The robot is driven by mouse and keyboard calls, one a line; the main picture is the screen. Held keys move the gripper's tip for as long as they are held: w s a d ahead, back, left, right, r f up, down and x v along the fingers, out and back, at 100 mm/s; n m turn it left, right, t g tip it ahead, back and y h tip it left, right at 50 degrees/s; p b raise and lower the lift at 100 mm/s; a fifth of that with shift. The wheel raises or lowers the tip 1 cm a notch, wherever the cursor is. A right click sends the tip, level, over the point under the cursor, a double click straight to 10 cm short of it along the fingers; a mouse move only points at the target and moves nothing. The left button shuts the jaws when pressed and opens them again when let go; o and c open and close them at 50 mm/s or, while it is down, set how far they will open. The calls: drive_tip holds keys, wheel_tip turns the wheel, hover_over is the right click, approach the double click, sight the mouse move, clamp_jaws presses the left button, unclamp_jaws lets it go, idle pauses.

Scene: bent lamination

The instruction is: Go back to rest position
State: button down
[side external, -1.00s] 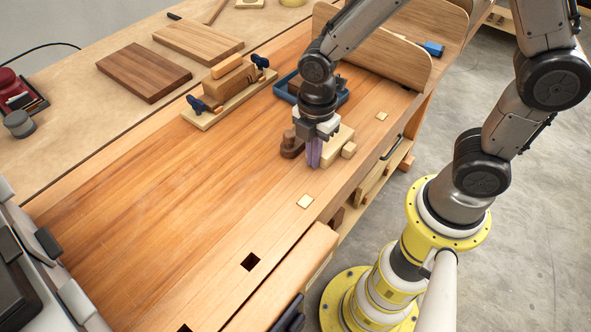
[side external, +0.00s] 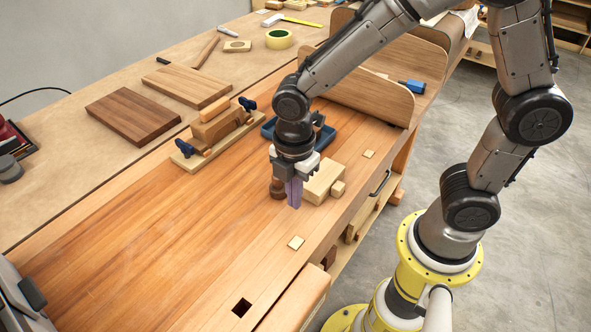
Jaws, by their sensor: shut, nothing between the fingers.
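My gripper (side external: 293,203) points down over the wooden workbench (side external: 150,230), right of its middle. Its purple fingers are shut with nothing between them. A pale wood block (side external: 325,180) is just right of the fingers, with a smaller piece (side external: 337,189) at its front. A dark brown wooden piece (side external: 277,188) is just left of the fingers, partly hidden by my gripper. I cannot tell whether the fingertips touch the bench.
Behind my gripper are a blue tray (side external: 270,128), partly hidden, and a wooden fixture with blue-handled clamps (side external: 215,130). Curved wooden panels (side external: 370,98) stand at the back right. Two boards (side external: 135,115) lie at the back left. The bench's left and front are largely clear.

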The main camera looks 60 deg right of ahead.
wheel_tip(320, 180, up, 11)
drive_tip(key=d+m+t, duration=0.1)
drive_tip(key=d, duration=0.2)
drive_tip(key=s+d+r+m+t, duration=0.2)
drive_tip(key=s+d+m, duration=0.2)
drive_tip(key=m, duration=0.4)
drive_tip(key=s+d+r+m+t, duration=0.1)
drive_tip(key=s+d+m+t, duration=0.1)
drive_tip(key=s+d+m, duration=0.2)
drive_tip(key=s+m, duration=0.3)
drive_tip(key=m, duration=0.1)
drive_tip(key=shift+s+r+m+t, duration=0.25)
drive_tip(key=shift+r+m+t, duration=0.05)
drive_tip(key=shift+r+m, duration=0.1)
